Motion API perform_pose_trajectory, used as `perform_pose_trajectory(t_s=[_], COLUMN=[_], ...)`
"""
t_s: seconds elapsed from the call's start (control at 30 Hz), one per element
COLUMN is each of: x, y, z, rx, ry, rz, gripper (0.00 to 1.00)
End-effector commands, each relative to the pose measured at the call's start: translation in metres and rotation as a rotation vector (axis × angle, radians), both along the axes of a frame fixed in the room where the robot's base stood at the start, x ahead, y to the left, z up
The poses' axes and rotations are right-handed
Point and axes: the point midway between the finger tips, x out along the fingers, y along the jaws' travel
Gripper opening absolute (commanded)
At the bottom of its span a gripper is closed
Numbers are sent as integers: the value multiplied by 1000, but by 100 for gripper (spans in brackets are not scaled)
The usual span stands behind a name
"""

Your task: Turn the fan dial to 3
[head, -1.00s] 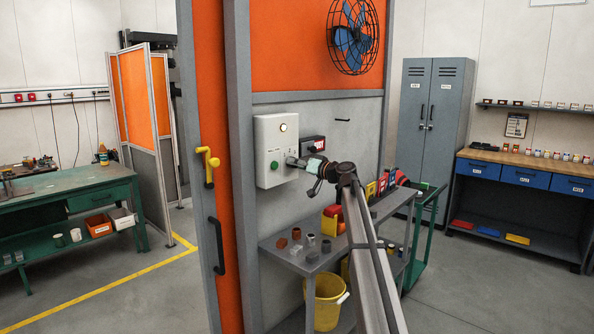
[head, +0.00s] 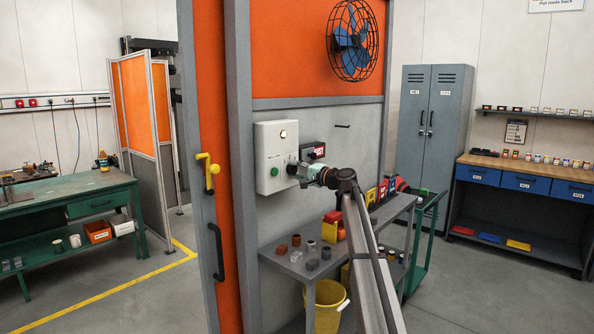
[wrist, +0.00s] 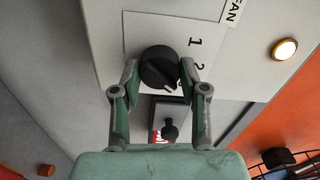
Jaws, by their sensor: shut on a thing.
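The fan dial (wrist: 158,68) is a round black knob with a white pointer mark on the white control box (head: 266,150). In the wrist view my gripper (wrist: 158,72) is shut on the dial, with a finger on either side. The pointer mark faces the lower right. The labels "1" and "2" show to the right of the dial, and the right finger covers part of the plate below "2", so I see no "3". In the head view my gripper (head: 294,169) is at the box's right side and hides the dial. The blue-bladed fan (head: 352,40) hangs above in a wire cage.
A lit lamp (wrist: 285,49) and a green button (head: 274,171) are on the box. A dark box with a black knob (wrist: 169,131) sits close beside the dial. A grey shelf (head: 290,262) with small parts lies below my arm.

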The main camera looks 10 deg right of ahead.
Motion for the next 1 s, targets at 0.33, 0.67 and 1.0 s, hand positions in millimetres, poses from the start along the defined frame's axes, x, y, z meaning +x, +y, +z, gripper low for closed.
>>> perform_pose_trajectory(t_s=[0.33, 0.67, 1.0], x=[2, 2, 2], y=[0, 0, 0], z=[3, 3, 2], rx=[115, 134, 132], ry=[91, 105, 105], rz=[-2, -2, -1], gripper=[9, 9, 69])
